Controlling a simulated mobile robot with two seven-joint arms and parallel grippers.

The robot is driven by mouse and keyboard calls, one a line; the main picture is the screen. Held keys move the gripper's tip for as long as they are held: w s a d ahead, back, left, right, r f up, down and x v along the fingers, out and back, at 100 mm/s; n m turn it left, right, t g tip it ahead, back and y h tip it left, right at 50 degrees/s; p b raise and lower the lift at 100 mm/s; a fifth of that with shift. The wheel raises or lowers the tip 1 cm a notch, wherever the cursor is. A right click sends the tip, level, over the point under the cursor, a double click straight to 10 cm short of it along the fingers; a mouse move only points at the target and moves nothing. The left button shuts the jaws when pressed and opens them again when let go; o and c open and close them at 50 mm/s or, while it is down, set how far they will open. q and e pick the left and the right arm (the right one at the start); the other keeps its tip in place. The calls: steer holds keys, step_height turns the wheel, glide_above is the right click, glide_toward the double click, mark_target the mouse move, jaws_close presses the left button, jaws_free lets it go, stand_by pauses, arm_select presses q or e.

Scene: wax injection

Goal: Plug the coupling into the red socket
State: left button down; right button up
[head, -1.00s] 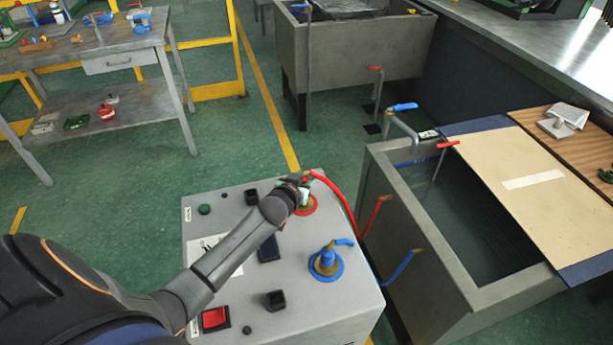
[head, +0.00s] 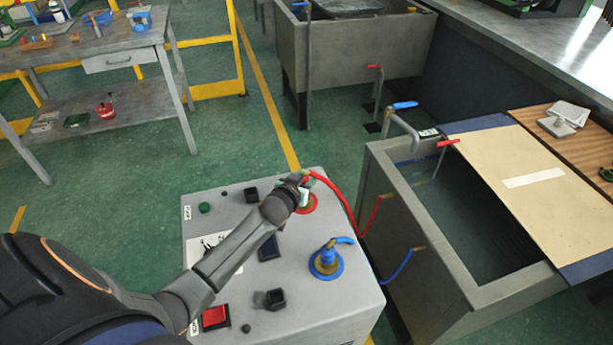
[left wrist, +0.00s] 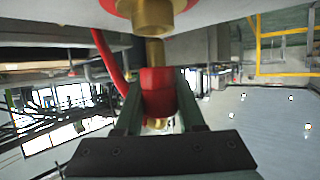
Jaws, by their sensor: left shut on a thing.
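The red coupling (left wrist: 157,95) with a brass tip is held between the fingers of my left gripper (left wrist: 158,105) in the left wrist view. Its tip points at the brass fitting of the red socket (left wrist: 152,14). The two brass parts are lined up closely; I cannot tell whether the tip is inside or just touching. In the head view, the red ring of the red socket (head: 308,204) shows on the grey machine top (head: 215,222), with my left gripper (head: 304,184) over it. My wrist hides most of the coupling there. My right gripper is out of view.
A red hose (head: 345,207) runs from the coupling to the tank (head: 400,220). A blue coupling (head: 328,257) stands in the blue socket nearby, with its blue hose (head: 399,267). Black switches and a red switch (head: 214,317) lie around my forearm.

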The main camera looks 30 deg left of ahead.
arm_select(q)
steer(key=shift+f+b, duration=1.1)
steer(key=shift+f, duration=0.4)
steer(key=shift+c, duration=2.2)
jaws_free()
steer(key=p+v, duration=0.2)
steer(key=v, duration=1)
steer(key=shift+s+r, duration=0.25)
steer(key=shift+s, duration=0.1)
